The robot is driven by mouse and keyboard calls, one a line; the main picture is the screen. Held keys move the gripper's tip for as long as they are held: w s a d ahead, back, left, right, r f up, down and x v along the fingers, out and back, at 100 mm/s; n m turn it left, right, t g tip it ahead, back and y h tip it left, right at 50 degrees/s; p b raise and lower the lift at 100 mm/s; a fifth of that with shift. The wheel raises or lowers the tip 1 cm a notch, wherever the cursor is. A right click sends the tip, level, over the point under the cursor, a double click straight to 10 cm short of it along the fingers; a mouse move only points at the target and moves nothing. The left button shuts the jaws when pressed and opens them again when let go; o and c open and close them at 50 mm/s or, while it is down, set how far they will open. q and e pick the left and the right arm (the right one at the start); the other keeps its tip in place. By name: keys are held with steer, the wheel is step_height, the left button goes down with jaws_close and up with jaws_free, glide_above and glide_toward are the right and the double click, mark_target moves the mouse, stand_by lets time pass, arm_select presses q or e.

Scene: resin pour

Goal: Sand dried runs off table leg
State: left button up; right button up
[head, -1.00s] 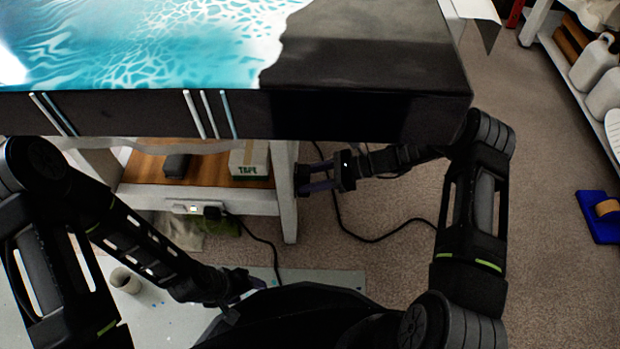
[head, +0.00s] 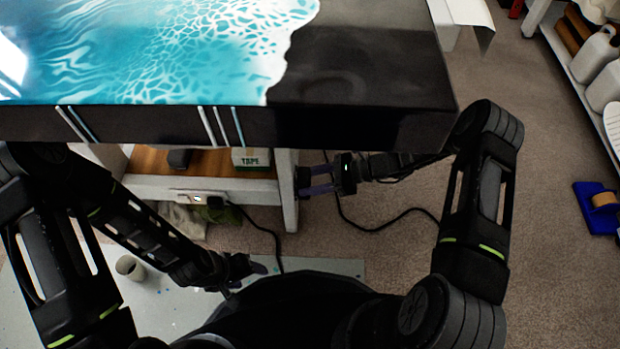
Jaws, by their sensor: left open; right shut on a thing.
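The white table leg (head: 289,205) stands under the dark front edge of the resin-topped table (head: 362,60). My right gripper (head: 312,188) is beside the leg on its right, shut on a small dark block (head: 302,182) that is at the leg's right face. I cannot tell whether the block touches the leg. No dried runs can be made out on the leg at this size. My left gripper (head: 247,272) is open and empty, low over the floor sheet. White and blue drips (head: 222,126) run down the table's front edge.
A shelf under the table holds a tape box (head: 251,158) and a dark item (head: 179,159). A power strip (head: 197,198) is on its front, with a black cable (head: 375,228) across the floor. A cup (head: 130,267) is on the sheet (head: 345,268). A blue item (head: 598,213) lies right.

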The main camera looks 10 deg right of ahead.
steer(key=shift+s+d+b, duration=0.1)
steer(key=shift+s+d, duration=0.15)
steer(key=shift+d, duration=0.7)
steer(key=shift+s+d+b, duration=0.1)
steer(key=shift+s+d, duration=0.15)
steer(key=shift+d, duration=0.75)
steer(key=shift+s+d+b, duration=0.1)
steer(key=shift+s+d, duration=0.15)
steer(key=shift+d, duration=0.7)
steer(key=d, duration=0.3)
steer(key=shift+s+b, duration=0.3)
steer(key=shift+s, duration=0.05)
step_height(320, 180, up, 27)
steer(key=s+m+t+h, duration=0.1)
steer(key=m+t+h, duration=0.1)
steer(key=m+t, duration=0.2)
steer(key=shift+s+a+m+t, duration=0.2)
steer(key=shift+s+m+t, duration=0.15)
steer(key=shift+t, duration=0.25)
steer(key=shift+f, duration=0.1)
